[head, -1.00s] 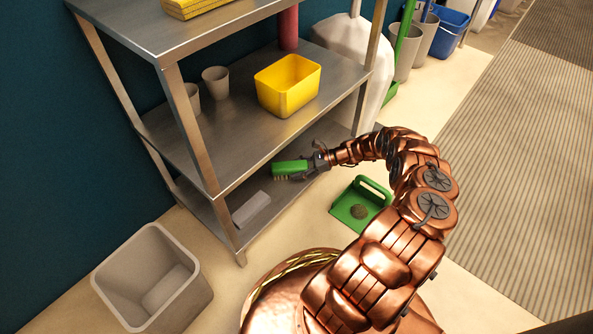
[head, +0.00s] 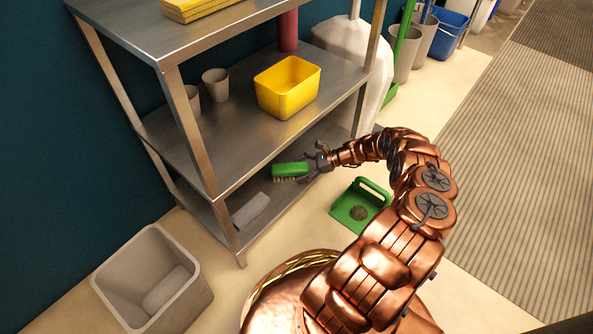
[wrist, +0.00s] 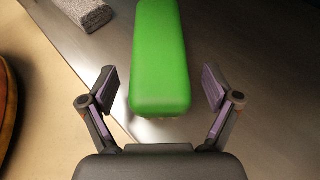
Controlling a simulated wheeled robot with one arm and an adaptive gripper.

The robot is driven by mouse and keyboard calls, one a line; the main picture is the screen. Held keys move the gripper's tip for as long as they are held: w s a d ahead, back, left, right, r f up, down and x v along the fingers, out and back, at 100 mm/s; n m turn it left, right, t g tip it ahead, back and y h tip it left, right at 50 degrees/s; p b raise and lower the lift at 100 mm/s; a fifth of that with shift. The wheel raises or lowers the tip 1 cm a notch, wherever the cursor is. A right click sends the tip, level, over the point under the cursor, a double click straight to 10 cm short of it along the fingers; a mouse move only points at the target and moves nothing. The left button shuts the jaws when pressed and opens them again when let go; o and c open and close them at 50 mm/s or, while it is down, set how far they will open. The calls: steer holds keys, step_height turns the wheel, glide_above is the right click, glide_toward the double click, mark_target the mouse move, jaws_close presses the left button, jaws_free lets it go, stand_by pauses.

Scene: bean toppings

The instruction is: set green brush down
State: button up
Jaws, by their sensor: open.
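The green brush (head: 290,170) has a green back with pale bristles facing down. It is at the bottom shelf (head: 262,231) of the metal rack, near its front edge. In the wrist view the brush (wrist: 160,60) lies straight ahead, with its near end just between the fingertips. My gripper (head: 309,168) is open, with a finger on each side of that end. In the wrist view the gripper (wrist: 160,88) shows clear gaps on both sides of the brush. The bristles are mostly hidden there.
A grey block (head: 251,210) lies on the bottom shelf. A yellow bin (head: 288,87) and grey cups (head: 215,84) stand on the shelf above. A green dustpan (head: 360,205) and a grey bin (head: 150,281) are on the floor.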

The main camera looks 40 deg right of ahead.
steer(key=p+v, duration=0.2)
steer(key=v, duration=0.9)
steer(key=shift+p, duration=0.35)
steer(key=shift+a, duration=0.1)
